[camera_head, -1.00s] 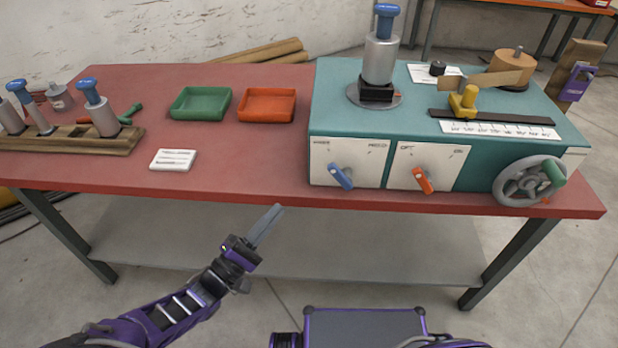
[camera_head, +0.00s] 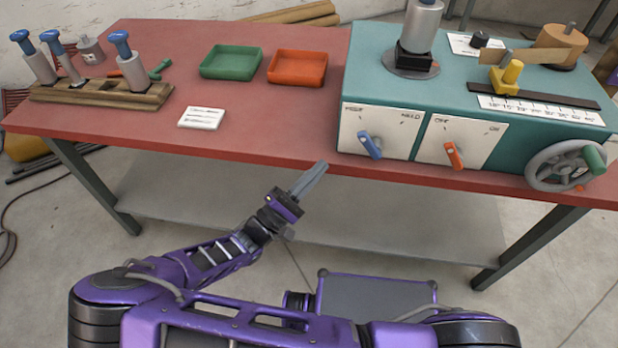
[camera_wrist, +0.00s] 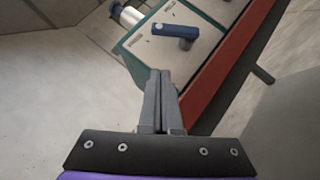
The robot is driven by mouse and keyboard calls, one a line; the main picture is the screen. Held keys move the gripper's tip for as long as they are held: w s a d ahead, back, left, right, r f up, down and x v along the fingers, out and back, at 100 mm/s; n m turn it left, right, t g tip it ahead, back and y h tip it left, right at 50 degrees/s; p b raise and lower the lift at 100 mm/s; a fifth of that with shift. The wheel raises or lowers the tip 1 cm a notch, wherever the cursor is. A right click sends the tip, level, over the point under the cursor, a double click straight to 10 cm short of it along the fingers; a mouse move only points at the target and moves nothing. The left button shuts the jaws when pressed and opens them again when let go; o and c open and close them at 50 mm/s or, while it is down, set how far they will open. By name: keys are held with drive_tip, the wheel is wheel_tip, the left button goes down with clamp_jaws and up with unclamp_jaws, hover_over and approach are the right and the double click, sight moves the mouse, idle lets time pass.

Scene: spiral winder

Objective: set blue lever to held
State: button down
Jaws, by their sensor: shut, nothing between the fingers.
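The blue lever (camera_head: 370,145) is on the left white panel (camera_head: 400,130) of the teal machine's front. Its handle slants down and right, and its other end is toward the left label. The right label reads HELD; the left one is hard to read. The lever also shows in the wrist view (camera_wrist: 178,31), beyond the fingertips and not touched by them. My gripper (camera_head: 324,165) is shut and empty, in front of the table's front edge, to the left of and a little below the lever. Its shut fingers show in the wrist view (camera_wrist: 161,75).
An orange lever (camera_head: 454,155) is on the panel to the right, and a grey handwheel (camera_head: 565,167) is farther right. The red table's front edge (camera_head: 270,154) lies just behind my fingertips. A white card (camera_head: 201,118) and green (camera_head: 231,62) and orange (camera_head: 298,68) trays lie left of the machine.

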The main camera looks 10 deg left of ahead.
sight(370, 146)
drive_tip(key=w+d+r, duration=0.3)
drive_tip(key=d+r, duration=0.1)
drive_tip(key=d, duration=0.2)
drive_tip(key=shift+r+g+p, duration=0.25)
drive_tip(key=shift+g+p, duration=0.05)
idle(0.3)
drive_tip(key=shift+d+m, duration=0.15)
drive_tip(key=shift+m, duration=0.15)
